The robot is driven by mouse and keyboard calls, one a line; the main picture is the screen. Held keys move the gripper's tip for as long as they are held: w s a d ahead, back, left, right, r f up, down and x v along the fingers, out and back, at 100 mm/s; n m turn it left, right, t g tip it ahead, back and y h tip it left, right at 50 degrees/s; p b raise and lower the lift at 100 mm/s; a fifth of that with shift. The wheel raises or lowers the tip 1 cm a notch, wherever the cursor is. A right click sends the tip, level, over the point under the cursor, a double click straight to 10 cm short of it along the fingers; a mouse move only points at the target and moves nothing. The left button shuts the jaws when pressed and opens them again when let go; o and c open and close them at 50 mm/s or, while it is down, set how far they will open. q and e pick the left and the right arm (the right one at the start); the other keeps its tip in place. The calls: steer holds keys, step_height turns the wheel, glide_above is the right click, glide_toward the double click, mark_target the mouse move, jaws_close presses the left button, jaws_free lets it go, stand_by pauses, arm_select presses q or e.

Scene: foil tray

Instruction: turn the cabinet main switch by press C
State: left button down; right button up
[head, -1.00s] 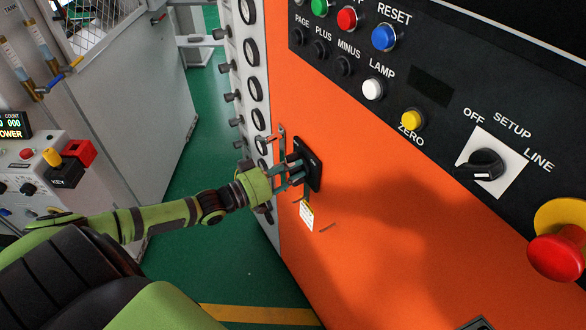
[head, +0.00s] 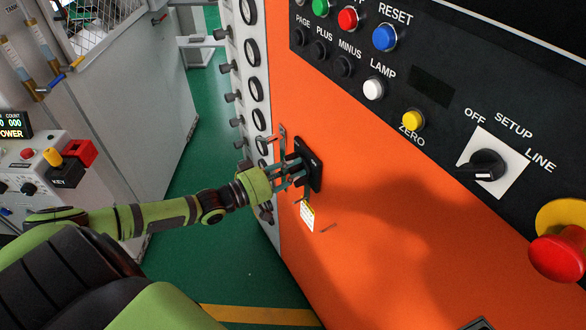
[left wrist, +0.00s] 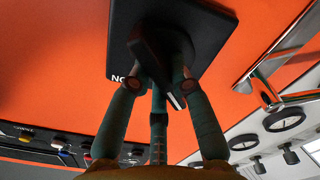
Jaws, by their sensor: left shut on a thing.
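The cabinet main switch (head: 314,167) is a black plate with a black knob on the orange cabinet front, left of middle in the head view. It also shows in the left wrist view (left wrist: 205,38), with part of a white label at its corner. My left gripper (head: 298,168) reaches it from the left, its fingers around the knob. In the left wrist view the fingers (left wrist: 165,85) are shut on the black knob (left wrist: 160,60). The fingers hide part of the knob. My right gripper is not in view.
A metal handle (head: 283,145) stands just left of the switch, close to my fingers. A tag (head: 307,216) hangs below. The black control panel (head: 440,120) with buttons, a selector knob (head: 487,165) and a red mushroom button (head: 558,258) lies right. Green floor (head: 195,180) is clear at left.

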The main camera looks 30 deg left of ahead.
arm_select(q)
steer(key=c, duration=1.1)
jaws_free()
steer(key=v, duration=1.2)
steer(key=shift+a, duration=0.1)
